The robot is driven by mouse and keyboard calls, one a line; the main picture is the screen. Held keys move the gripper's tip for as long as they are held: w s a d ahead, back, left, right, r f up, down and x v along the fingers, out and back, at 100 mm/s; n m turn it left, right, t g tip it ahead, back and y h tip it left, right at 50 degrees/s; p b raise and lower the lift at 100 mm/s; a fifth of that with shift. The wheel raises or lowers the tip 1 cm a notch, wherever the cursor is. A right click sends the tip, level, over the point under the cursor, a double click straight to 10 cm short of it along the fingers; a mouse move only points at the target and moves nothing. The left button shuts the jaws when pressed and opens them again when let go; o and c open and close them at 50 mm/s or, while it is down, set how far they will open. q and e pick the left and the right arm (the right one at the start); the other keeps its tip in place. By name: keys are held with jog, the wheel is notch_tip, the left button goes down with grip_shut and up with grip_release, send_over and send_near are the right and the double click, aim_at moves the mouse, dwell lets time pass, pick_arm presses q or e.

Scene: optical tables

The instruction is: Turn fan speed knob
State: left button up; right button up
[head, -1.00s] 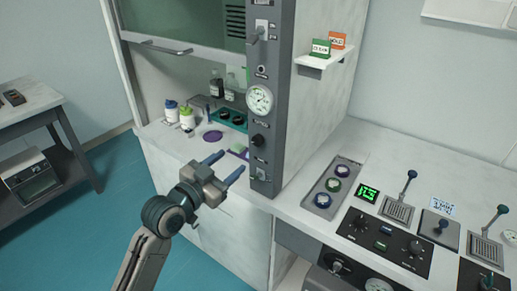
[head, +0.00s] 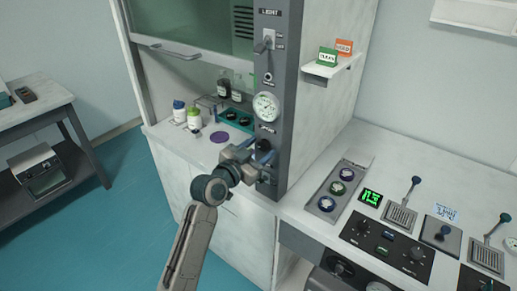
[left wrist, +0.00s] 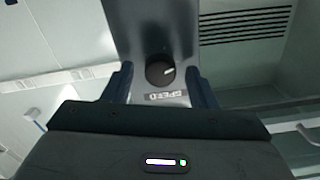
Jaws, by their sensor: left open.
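The fan speed knob is a round black knob with a white pointer mark, on a grey vertical panel; it shows clearly in the left wrist view (left wrist: 160,70). A small label sits by it. In the head view my left gripper largely covers the knob. My left gripper (head: 258,150) is open in front of the panel. In the left wrist view its two blue fingers stand either side of the knob, with gaps between them and it. I cannot tell how far the fingertips are from the panel. My right gripper is not in view.
The grey panel (head: 283,90) also carries a round gauge (head: 266,106) and a toggle switch (head: 267,40). Bottles and a purple dish (head: 219,137) stand inside the hood to the left. A bench with knobs, levers and a green display (head: 370,197) is at the right.

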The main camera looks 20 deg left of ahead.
pick_arm(q)
jog(key=c, duration=1)
jog(key=shift+o, duration=0.2)
jog(key=shift+n, duration=0.4)
jog(key=shift+n+p, duration=0.45)
jog(key=shift+n, duration=0.25)
jog(key=n+p, duration=0.2)
jog(key=n, duration=0.2)
jog(key=shift+r, duration=0.1)
jog(key=n+p, duration=0.2)
jog(key=n, duration=0.3)
jog(key=shift+n+p, duration=0.35)
jog(key=shift+n, duration=0.55)
